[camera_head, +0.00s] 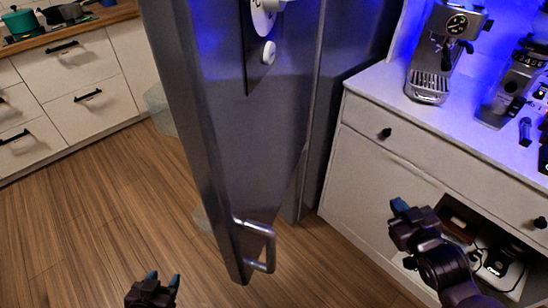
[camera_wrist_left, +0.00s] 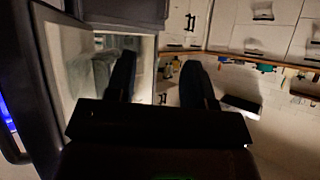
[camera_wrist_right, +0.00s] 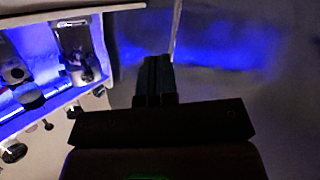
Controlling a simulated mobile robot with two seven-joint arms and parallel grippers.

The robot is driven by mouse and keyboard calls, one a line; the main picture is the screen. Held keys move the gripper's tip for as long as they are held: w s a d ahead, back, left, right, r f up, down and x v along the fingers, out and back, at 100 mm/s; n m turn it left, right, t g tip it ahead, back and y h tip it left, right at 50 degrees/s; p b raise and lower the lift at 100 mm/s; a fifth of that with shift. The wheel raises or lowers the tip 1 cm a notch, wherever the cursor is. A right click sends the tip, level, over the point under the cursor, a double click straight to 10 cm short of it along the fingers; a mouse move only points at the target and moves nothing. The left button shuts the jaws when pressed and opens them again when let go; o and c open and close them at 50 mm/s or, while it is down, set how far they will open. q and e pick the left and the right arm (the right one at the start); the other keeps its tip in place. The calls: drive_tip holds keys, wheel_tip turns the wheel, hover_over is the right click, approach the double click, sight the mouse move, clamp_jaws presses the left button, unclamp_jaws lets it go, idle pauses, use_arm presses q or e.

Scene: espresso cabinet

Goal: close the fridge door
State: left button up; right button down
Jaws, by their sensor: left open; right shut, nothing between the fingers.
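The grey fridge door (camera_head: 215,120) stands open in the head view, swung out toward me. Its bar handle (camera_head: 268,250) is low near the bottom edge. The fridge body (camera_head: 312,170) is partly hidden behind the door. My left gripper (camera_head: 163,281) is open and empty, left of the door and apart from it. In the left wrist view my left fingers (camera_wrist_left: 158,80) are spread, with a lit pale compartment (camera_wrist_left: 98,75) behind them to the left. My right gripper (camera_head: 399,206) is shut and empty, right of the door handle. Its fingers show together in the right wrist view (camera_wrist_right: 155,78).
A white cabinet (camera_head: 370,180) with an espresso machine (camera_head: 440,50) stands on the right, close behind my right gripper. White kitchen drawers (camera_head: 75,75) stand at the far left.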

drive_tip(key=w+a+r+n+y+b, duration=0.3)
drive_tip(key=w+a+r+y, duration=0.15)
drive_tip(key=w+r, duration=0.2)
use_arm(q)
wheel_tip(320, 180, down, 10)
drive_tip(key=s+g+b, duration=0.1)
drive_tip(key=b, duration=0.5)
use_arm(e)
drive_tip(key=m+g+y+p, duration=0.5)
drive_tip(key=m+g+y, duration=0.5)
drive_tip(key=m, duration=0.2)
approach(260, 149)
drive_tip(key=p+x, duration=0.2)
drive_tip(key=x, duration=0.4)
drive_tip(key=shift+r, duration=0.1)
drive_tip(key=shift+w+a, duration=0.15)
drive_tip(key=shift+a, duration=0.35)
drive_tip(key=shift+a+p, duration=0.2)
drive_tip(key=shift+p, duration=0.1)
use_arm(q)
drive_tip(key=r, duration=0.3)
drive_tip(key=s+r, duration=0.1)
drive_tip(key=r, duration=0.1)
drive_tip(key=shift+s+a+r, duration=0.1)
drive_tip(key=shift+s+r, duration=0.05)
drive_tip(key=shift+r, duration=0.25)
